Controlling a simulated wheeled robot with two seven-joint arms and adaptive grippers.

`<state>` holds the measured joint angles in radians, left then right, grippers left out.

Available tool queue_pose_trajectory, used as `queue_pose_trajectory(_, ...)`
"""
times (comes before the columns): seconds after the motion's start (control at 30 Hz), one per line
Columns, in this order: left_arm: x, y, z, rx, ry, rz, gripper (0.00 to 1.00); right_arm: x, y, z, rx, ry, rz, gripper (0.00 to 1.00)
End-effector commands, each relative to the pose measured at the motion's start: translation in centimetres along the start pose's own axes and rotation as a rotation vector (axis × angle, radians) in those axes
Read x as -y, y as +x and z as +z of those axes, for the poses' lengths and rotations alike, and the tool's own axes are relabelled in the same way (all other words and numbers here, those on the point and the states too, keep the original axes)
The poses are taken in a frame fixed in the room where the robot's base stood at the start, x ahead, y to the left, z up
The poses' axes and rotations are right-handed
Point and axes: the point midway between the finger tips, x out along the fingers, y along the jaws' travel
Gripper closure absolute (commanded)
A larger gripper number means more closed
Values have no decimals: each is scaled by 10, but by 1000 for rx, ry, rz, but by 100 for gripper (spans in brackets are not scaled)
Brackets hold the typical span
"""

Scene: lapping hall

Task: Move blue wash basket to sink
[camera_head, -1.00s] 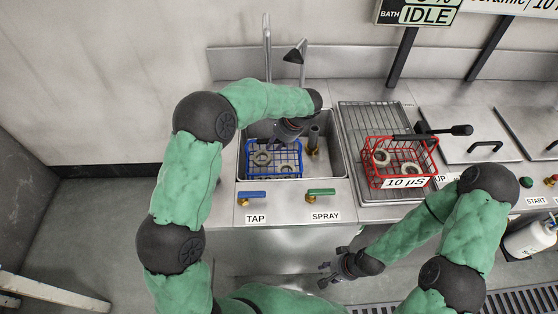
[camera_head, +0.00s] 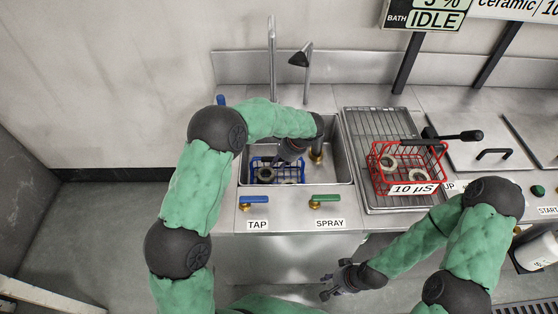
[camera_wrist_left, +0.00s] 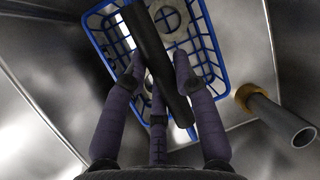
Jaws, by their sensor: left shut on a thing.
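The blue wash basket (camera_head: 262,161) is inside the sink (camera_head: 343,176), in its left part, with ring-shaped parts (camera_head: 265,174) in it. In the left wrist view its blue wire rim (camera_wrist_left: 104,52) shows below a dark handle bar (camera_wrist_left: 150,38). My left gripper (camera_head: 287,155) is over the basket, its fingers (camera_wrist_left: 160,70) shut on that bar. Whether the basket rests on the sink floor I cannot tell. My right gripper (camera_head: 328,286) is empty and looks open, low in front of the counter.
A red basket (camera_head: 408,172) with rings and a "10 µS" label stands on the drain rack (camera_head: 372,118) right of the sink. A brass-based pipe (camera_head: 316,152) stands in the sink. TAP (camera_head: 254,199) and SPRAY (camera_head: 326,198) levers line the front edge. Faucets (camera_head: 304,70) rise behind.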

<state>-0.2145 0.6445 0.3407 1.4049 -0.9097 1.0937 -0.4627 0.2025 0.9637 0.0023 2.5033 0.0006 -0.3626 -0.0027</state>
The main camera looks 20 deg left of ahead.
Motion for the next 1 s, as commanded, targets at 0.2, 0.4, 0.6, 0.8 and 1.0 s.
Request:
queue_pose_trajectory(0.2, 0, 1, 0, 0, 0, 1, 48, 0, 0, 0, 0, 0, 0, 60)
queue_pose_trajectory(0.4, 0, 0, 0, 0, 0, 1, 48, 0, 0, 0, 0, 0, 0, 60)
queue_pose_trajectory(0.6, 1, -14, 1, -1, 1, -1, 48, 2, -6, 0, 0, 0, 0, 60)
queue_pose_trajectory(0.8, 2, -53, 1, -1, 1, -3, 48, 7, -20, 1, 0, 0, 0, 60)
queue_pose_trajectory(1.0, 1, -91, 1, -1, 1, -2, 48, 11, -32, 1, 0, 0, 0, 60)
